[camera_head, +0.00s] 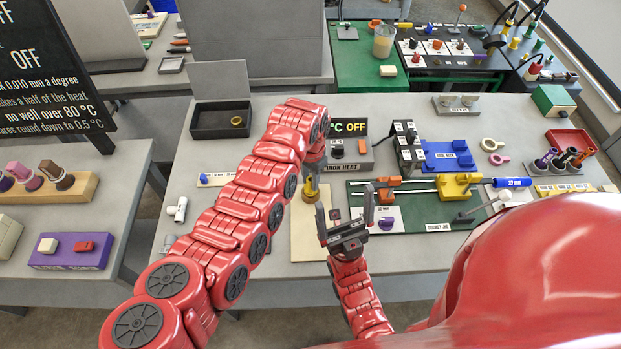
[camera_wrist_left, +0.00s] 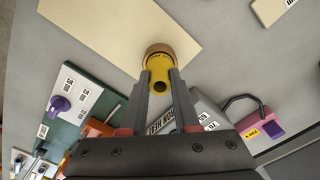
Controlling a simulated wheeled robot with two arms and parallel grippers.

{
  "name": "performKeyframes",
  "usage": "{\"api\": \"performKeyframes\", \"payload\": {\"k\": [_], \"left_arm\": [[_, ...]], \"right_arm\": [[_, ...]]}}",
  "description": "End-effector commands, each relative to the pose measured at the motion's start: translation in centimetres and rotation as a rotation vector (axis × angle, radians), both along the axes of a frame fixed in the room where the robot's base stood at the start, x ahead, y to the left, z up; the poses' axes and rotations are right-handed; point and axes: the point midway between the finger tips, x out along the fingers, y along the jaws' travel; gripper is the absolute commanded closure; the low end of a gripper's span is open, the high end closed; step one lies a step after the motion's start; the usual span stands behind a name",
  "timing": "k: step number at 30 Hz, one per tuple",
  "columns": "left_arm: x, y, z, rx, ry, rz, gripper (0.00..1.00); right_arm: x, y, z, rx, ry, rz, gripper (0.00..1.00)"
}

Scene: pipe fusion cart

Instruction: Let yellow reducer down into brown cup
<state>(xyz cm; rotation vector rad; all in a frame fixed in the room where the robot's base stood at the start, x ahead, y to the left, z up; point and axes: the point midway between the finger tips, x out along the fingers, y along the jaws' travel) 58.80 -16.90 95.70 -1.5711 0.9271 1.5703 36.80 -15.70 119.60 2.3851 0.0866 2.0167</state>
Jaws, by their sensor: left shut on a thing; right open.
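The yellow reducer (camera_wrist_left: 160,80) is between the fingers of my left gripper (camera_wrist_left: 161,78). Its far end shows against the brown cup (camera_wrist_left: 158,48), whose rim curves around it; I cannot tell how deep it sits. The cup is at the edge of a cream board (camera_wrist_left: 120,30). In the head view the yellow reducer (camera_head: 311,188) shows below my left gripper (camera_head: 312,170), over the cream board (camera_head: 308,235); the cup is not clear there. My right gripper (camera_head: 346,212) is open and empty, fingers up, at the table's front.
The IRON HEAT box (camera_head: 350,155) stands close beside the left gripper. A green mat (camera_head: 435,215) with a clamp jig lies to the right. A black tray (camera_head: 221,120) and a white fitting (camera_head: 177,209) are left of my left arm.

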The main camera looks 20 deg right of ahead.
Motion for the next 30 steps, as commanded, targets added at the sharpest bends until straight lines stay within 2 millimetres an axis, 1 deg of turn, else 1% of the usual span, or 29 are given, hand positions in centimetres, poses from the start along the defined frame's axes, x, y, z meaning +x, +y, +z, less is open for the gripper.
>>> {"api": "performKeyframes", "payload": {"k": [30], "left_arm": [[0.0, 0.0, -2.1, -0.001, 0.0, 0.0, 1.0]], "right_arm": [[0.0, 0.0, -1.6, 0.0, 0.0, 0.0, 0.04]]}}
